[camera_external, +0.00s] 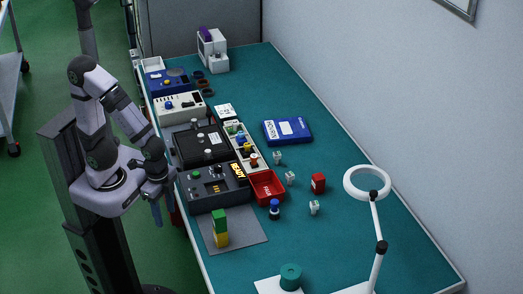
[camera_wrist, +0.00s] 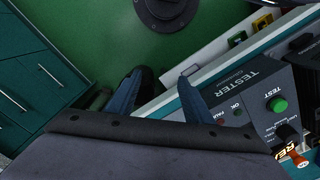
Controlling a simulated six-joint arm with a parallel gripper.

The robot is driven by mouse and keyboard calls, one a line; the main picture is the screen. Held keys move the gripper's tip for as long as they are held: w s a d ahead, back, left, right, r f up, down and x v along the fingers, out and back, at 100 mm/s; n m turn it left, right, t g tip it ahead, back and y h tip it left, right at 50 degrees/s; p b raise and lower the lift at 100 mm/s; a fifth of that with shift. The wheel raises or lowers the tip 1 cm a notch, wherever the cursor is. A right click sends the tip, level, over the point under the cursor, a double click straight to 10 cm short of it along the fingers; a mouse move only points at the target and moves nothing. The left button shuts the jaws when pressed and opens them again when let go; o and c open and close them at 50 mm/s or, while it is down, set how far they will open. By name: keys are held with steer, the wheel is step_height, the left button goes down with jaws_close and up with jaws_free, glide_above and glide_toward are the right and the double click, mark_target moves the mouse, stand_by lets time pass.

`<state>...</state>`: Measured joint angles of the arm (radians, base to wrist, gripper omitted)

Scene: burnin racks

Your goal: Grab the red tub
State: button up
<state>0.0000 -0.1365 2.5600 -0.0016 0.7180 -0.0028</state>
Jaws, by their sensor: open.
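The red tub (camera_external: 267,187) is an open, box-shaped tray on the green bench top, at the right of the black tester with the lit READY sign. It does not show in the wrist view. My gripper (camera_external: 162,212) hangs off the bench's left edge with its fingers pointing down, apart from the tub and left of it across the tester. In the wrist view my gripper (camera_wrist: 157,98) shows two blue fingers spread wide with nothing between them.
The tester (camera_external: 214,188) stands between my gripper and the tub; it also fills the right of the wrist view (camera_wrist: 240,105). Yellow and green blocks (camera_external: 220,229) stand on a grey mat. A blue-topped item (camera_external: 274,209), a small red box (camera_external: 318,183) and a ring lamp (camera_external: 350,184) are nearby.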

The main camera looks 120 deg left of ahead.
steer(key=c, duration=0.8)
steer(key=shift+c, duration=0.2)
